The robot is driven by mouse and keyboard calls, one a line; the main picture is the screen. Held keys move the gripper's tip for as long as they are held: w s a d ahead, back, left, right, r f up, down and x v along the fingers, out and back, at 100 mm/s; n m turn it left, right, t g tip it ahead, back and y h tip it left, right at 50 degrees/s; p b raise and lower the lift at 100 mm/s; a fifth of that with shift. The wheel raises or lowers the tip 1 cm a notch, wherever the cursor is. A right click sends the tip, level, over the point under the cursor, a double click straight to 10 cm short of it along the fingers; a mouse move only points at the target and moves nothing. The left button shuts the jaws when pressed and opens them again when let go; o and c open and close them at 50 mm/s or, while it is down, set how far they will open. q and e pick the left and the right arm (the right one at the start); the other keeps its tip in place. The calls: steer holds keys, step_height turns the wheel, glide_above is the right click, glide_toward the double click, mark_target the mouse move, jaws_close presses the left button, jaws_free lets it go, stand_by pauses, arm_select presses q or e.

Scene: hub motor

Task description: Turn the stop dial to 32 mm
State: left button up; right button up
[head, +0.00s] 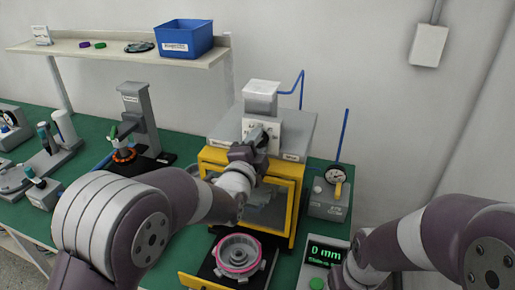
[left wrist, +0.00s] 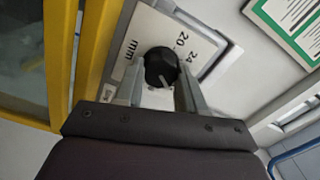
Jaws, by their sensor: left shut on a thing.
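The stop dial (left wrist: 160,66) is a round black knob with a pale pointer line, on a white scale plate (left wrist: 150,32) printed "mm", "20" and "24". My left gripper (left wrist: 157,90) is shut on the dial, one finger on each side. In the head view my left gripper (head: 262,137) reaches the front of the grey press head (head: 262,98), above the yellow frame, and hides the dial. My right arm comes in at the lower right; its gripper is not visible.
A ring-shaped part with a pink band (head: 238,254) sits on a pulled-out tray below the yellow frame (head: 293,215). A green-lettered display (head: 325,251) stands beside my right arm. A blue bin (head: 184,38) is on the shelf.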

arm_select(q)
steer(key=shift+f, duration=0.1)
stand_by(0.5)
steer(key=o, duration=1)
steer(key=shift+o, duration=0.2)
steer(key=shift+s+a, duration=0.1)
steer(key=shift+s, duration=0.25)
steer(key=b+v, duration=0.2)
steer(key=v, duration=1)
steer(key=shift+b, duration=0.4)
